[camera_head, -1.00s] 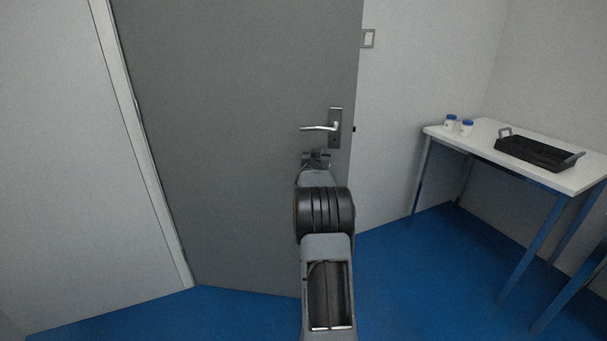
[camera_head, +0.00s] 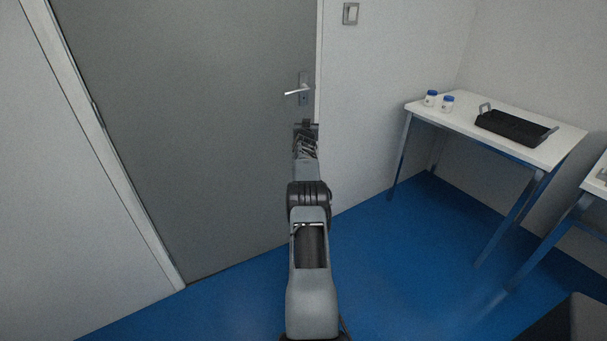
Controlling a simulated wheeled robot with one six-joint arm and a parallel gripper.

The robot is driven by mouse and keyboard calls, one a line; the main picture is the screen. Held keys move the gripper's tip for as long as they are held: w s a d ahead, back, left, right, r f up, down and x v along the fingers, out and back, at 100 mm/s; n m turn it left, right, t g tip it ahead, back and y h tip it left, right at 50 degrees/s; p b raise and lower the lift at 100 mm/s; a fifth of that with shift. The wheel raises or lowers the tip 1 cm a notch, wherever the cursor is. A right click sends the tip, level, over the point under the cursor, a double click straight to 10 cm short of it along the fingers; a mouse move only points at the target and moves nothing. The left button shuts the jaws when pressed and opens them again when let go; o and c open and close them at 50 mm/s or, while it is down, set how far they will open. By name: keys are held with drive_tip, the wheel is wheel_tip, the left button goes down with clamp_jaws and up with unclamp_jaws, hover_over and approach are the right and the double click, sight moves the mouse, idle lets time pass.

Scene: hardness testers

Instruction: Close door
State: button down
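The grey door (camera_head: 190,130) fills the left middle of the head view. Its bottom edge runs nearly in line with the foot of the wall to the right. Its right edge lies close against the white frame (camera_head: 319,60), and I cannot tell whether it is latched. The silver lever handle (camera_head: 298,91) sits near that edge. My gripper (camera_head: 306,126) is just below the handle, in front of the door near its right edge. I cannot tell whether it touches the door. Its fingers are too small and dark to read.
Part of another table (camera_head: 597,186) shows at the right edge. Blue floor (camera_head: 400,260) is clear between my arm and the tables.

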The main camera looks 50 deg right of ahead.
drive_tip(key=shift+w+d, duration=0.1)
drive_tip(key=shift+w, duration=0.45)
drive_tip(key=shift+s+f, duration=0.15)
drive_tip(key=s+a+b, duration=0.2)
drive_tip(key=s+b, duration=0.3)
drive_tip(key=s, duration=0.1)
drive_tip(key=s+a+b, duration=0.2)
drive_tip(key=s+b, duration=0.2)
drive_tip(key=s, duration=0.3)
drive_tip(key=shift+a+b, duration=0.25)
drive_tip(key=shift+b, duration=0.15)
